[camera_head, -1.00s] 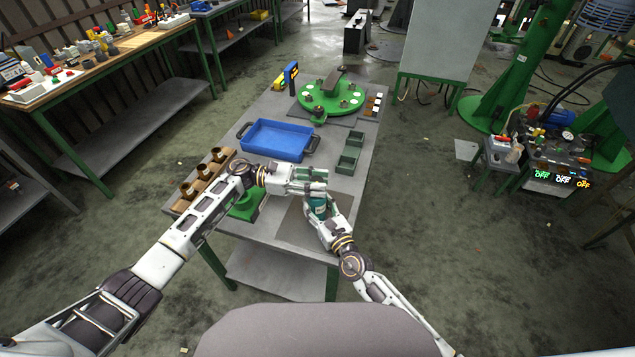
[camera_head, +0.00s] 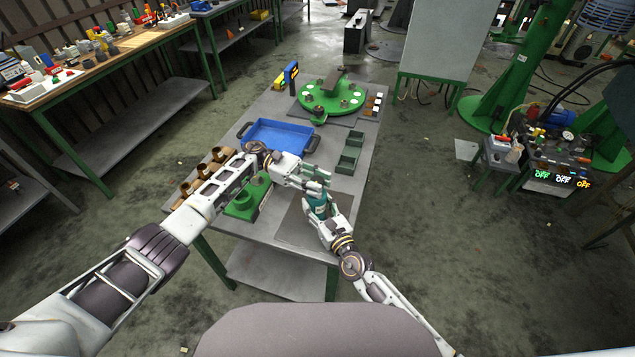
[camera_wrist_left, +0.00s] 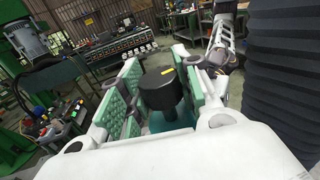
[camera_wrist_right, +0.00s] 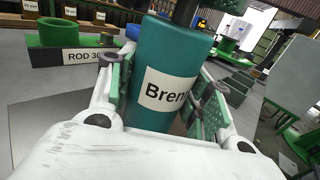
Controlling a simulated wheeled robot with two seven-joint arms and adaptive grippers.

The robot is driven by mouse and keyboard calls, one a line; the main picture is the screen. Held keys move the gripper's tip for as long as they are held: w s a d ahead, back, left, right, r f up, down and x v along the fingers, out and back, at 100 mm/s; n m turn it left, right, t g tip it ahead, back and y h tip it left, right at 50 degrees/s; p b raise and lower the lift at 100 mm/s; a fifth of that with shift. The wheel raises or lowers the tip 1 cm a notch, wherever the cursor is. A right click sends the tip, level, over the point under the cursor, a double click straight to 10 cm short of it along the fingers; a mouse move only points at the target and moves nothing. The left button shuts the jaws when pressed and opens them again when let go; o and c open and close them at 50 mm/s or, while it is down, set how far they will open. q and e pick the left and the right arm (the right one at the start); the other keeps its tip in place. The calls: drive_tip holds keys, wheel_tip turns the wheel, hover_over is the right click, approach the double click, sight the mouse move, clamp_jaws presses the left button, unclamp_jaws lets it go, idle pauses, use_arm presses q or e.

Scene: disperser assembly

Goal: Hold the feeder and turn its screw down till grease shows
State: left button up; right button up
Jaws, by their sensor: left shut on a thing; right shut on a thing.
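The feeder is a teal cylinder (camera_wrist_right: 170,75) with a white label reading "Bren", upright in the right wrist view. My right gripper (camera_wrist_right: 165,105) is shut on its body, one finger pad on each side. In the head view the feeder (camera_head: 318,207) stands above the table's near right part. The screw's black cap (camera_wrist_left: 162,88), with a yellow mark on it, tops the feeder in the left wrist view. My left gripper (camera_wrist_left: 160,95) is shut on the cap from above, its green pads on either side. I cannot see any grease.
A green fixture (camera_head: 245,203) and brown holders with cups (camera_head: 203,172) are on the table's left. A blue tray (camera_head: 282,138) lies behind the arms, with green bins (camera_head: 348,160) at right and a green round fixture (camera_head: 332,95) at the back.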

sight(317, 181)
use_arm(q)
drive_tip(key=shift+f+m+g+y, duration=0.15)
drive_tip(key=shift+m+g+y, duration=0.8)
drive_tip(key=shift+g, duration=0.35)
drive_tip(key=o, duration=1)
drive_tip(key=shift+o, duration=0.2)
drive_tip(key=shift+r, duration=0.3)
drive_tip(key=shift+a+r, duration=0.1)
drive_tip(key=shift+r, duration=4.7)
